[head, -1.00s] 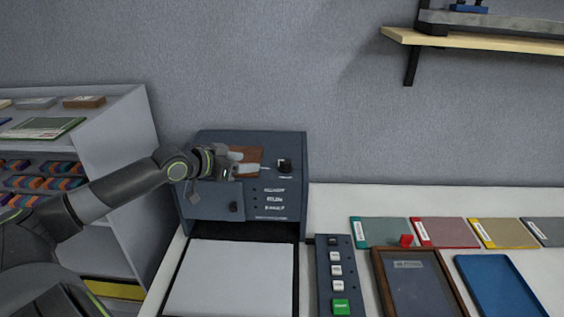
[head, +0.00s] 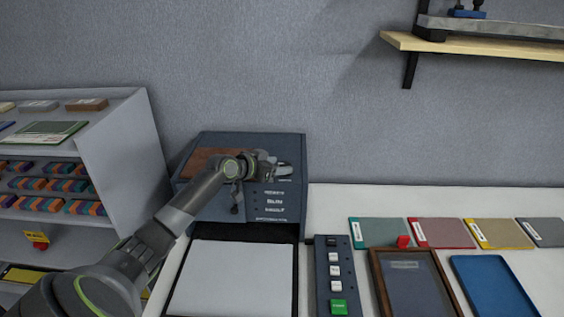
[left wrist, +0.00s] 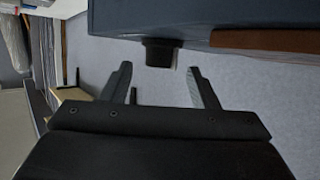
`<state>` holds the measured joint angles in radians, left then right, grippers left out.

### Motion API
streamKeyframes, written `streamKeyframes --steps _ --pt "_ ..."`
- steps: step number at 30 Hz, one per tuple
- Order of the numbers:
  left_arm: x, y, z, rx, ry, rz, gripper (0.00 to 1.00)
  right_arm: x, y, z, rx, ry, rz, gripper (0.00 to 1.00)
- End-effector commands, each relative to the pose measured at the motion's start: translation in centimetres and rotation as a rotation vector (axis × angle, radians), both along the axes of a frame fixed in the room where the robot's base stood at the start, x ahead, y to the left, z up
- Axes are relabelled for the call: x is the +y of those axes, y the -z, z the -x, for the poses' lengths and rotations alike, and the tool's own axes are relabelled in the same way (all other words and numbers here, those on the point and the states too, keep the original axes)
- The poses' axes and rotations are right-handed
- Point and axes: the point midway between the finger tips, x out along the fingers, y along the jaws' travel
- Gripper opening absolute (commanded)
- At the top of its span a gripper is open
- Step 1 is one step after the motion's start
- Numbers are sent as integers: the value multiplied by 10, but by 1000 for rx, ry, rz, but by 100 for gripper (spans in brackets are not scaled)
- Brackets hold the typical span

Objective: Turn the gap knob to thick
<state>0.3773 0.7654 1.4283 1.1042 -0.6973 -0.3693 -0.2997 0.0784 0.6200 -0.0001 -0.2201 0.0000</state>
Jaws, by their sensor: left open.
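The dark blue machine (head: 215,217) stands at the back of the table, with a brown panel (head: 205,160) on its upper face. My left gripper (head: 285,171) is open at the machine's upper right, where it hides the black upper knob in the head view. In the left wrist view, a black knob (left wrist: 160,53) sticks out from the machine's blue edge (left wrist: 125,20). It lies just beyond my open fingertips (left wrist: 160,75), roughly centred between them, with no grip on it. A smaller dark knob (head: 237,208) is lower on the front. The knob labels are too small to read.
A white sheet or tray (head: 230,277) lies before the machine, beside a button panel (head: 321,281) with a green button. A wood-framed tray (head: 378,284), blue tray (head: 495,285) and several coloured folders fill the right. A grey shelf unit (head: 125,150) stands left.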

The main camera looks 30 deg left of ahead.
Motion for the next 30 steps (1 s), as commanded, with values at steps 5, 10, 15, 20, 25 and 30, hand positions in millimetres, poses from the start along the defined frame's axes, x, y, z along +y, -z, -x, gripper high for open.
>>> streamKeyframes --steps 5,10,15,20,25,30 --pt "-3 5 -16 0 -2 3 55 0 -5 0 0 0 0 36" --pt "-5 9 -22 -1 -1 1 55 0 -6 0 0 0 0 36" --pt "-5 10 -23 -1 -1 0 55 0 -6 0 0 0 0 36" --pt "-5 10 -23 -1 -1 0 51 0 -6 0 0 0 0 36" --pt "-5 10 -22 -1 -1 0 28 0 -6 0 0 0 0 36" --pt "-5 10 -22 0 -1 0 10 0 -6 0 0 0 0 36"
